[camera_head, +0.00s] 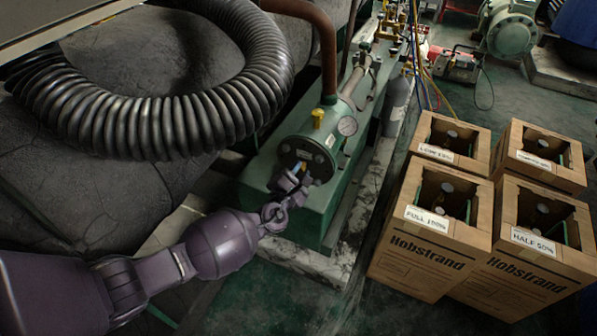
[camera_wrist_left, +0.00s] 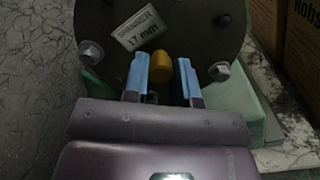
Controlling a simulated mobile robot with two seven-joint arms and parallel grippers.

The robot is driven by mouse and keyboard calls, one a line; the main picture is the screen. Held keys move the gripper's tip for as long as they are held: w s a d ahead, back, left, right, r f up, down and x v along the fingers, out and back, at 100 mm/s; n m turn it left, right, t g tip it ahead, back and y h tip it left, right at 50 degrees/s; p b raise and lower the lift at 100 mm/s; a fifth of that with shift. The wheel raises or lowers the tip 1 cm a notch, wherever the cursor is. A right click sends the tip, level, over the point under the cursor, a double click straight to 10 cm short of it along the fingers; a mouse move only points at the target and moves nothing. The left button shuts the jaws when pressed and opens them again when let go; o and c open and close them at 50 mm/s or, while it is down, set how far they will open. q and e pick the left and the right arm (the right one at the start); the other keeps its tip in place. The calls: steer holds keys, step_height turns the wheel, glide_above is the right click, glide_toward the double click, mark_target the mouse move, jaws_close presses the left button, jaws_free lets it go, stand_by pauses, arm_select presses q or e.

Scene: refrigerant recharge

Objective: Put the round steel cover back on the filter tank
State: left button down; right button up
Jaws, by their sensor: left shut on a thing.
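The round steel cover (camera_head: 307,153) is a dark disc at the near end of the green filter tank (camera_head: 346,128). In the left wrist view the cover (camera_wrist_left: 190,28) fills the top, with bolts near its rim, a white label reading 17 mm and an orange-yellow knob (camera_wrist_left: 161,67). My left gripper (camera_head: 291,176) is in front of the cover's lower part. Its blue fingertips (camera_wrist_left: 164,78) stand either side of the knob, shut on the cover. I cannot tell whether the cover touches the tank's rim, which is hidden behind it. My right gripper is not in view.
A yellow cap (camera_head: 317,118) and a round gauge (camera_head: 347,126) sit on top of the tank. A thick ribbed hose (camera_head: 190,125) curves at upper left. Several cardboard boxes (camera_head: 420,265) holding cylinders stand to the right. Green floor (camera_head: 300,305) is clear in front.

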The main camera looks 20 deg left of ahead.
arm_select(q)
steer(key=shift+w+r, duration=0.2)
steer(key=shift+r, duration=0.2)
steer(key=c, duration=0.9)
jaws_free()
steer(key=shift+f, duration=0.15)
steer(key=shift+o, duration=0.3)
steer(key=shift+s+f, duration=0.15)
steer(key=shift+f, duration=0.15)
steer(key=s, duration=0.8)
steer(key=shift+a, duration=0.15)
